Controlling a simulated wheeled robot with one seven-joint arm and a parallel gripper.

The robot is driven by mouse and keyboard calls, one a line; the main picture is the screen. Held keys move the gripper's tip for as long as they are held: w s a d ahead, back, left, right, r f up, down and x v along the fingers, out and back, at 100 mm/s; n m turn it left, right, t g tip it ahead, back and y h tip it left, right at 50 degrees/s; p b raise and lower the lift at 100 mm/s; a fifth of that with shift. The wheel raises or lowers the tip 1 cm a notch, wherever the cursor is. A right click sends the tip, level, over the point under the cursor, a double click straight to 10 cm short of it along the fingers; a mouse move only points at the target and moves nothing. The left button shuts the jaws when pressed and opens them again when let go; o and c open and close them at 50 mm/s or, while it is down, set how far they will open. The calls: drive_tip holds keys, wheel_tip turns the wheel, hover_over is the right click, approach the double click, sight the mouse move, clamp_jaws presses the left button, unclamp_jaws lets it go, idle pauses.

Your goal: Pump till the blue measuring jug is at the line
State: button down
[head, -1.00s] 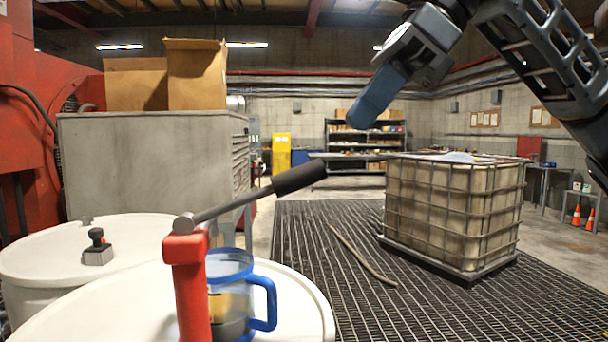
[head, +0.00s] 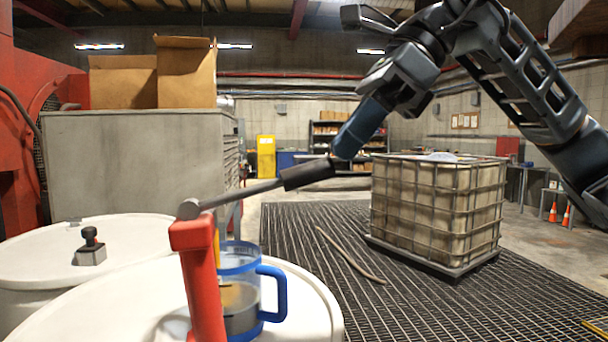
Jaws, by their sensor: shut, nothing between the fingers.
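The blue measuring jug (head: 276,292) stands on a white drum lid (head: 130,318), partly hidden by the red pump post (head: 203,290). Its rim and handle are blue and its clear wall shows grey-brown contents in the lower part. I cannot make out the line or the exact level. The pump lever (head: 250,191) slopes gently up to the right from the post's top and ends in a black grip (head: 307,174).
A second white drum (head: 140,238) with a small black knob (head: 90,238) stands at left. Behind are a grey cabinet (head: 130,165) with cardboard boxes (head: 186,75). A caged tank (head: 435,215) stands on the grating at right, beside a loose hose (head: 347,255).

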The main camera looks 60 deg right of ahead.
drive_tip(key=shift+w+a+f, duration=0.15)
drive_tip(key=shift+a+f, duration=0.05)
drive_tip(key=shift+f, duration=0.15)
